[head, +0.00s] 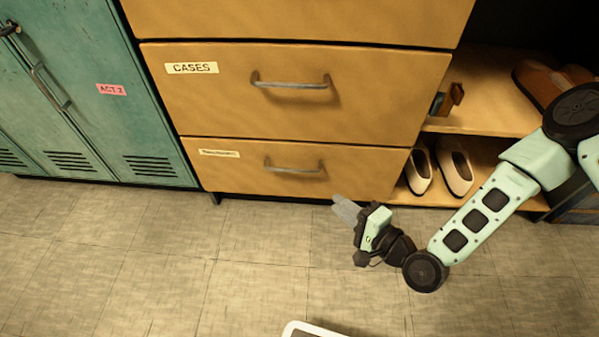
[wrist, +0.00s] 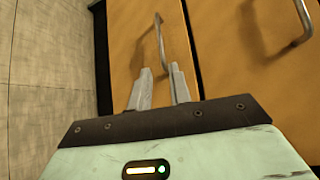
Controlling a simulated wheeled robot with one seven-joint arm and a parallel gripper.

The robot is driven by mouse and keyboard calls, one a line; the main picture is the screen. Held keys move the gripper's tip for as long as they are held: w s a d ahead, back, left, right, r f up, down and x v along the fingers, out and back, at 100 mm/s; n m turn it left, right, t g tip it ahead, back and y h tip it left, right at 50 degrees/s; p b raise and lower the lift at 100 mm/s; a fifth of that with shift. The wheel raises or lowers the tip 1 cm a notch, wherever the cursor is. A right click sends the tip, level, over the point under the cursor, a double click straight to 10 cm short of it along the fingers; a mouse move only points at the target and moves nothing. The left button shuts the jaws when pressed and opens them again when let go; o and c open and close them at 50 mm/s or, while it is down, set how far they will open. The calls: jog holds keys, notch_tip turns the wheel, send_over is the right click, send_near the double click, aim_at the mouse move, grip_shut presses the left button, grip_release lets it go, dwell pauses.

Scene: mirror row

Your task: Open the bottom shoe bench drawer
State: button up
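The bottom drawer (head: 345,168) of the wooden shoe bench looks closed. It has a pale label (head: 219,153), too small to read, and a grey bar handle (head: 293,169). My gripper (head: 343,208) is in front of the drawer, below and right of that handle, apart from it in the head view. In the wrist view, the two grey fingers of my gripper (wrist: 159,82) are spread with an empty gap. The drawer's handle (wrist: 162,42) lies just beyond the fingertips, roughly in line with the gap. I cannot tell the exact distance to it.
The "CASES" drawer (head: 290,108) above is closed; its handle (wrist: 302,22) shows in the wrist view. Green lockers (head: 85,90) stand left. Open shelves at right hold white shoes (head: 455,170) and brown shoes (head: 545,85). The tiled floor (head: 230,265) in front is mostly clear.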

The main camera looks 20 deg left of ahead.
aim_at(296, 171)
jog(key=shift+b+x, duration=3.6)
jog(key=shift+x, duration=5.15)
jog(key=shift+w+d, duration=0.1)
jog(key=shift+w, duration=0.05)
grip_shut()
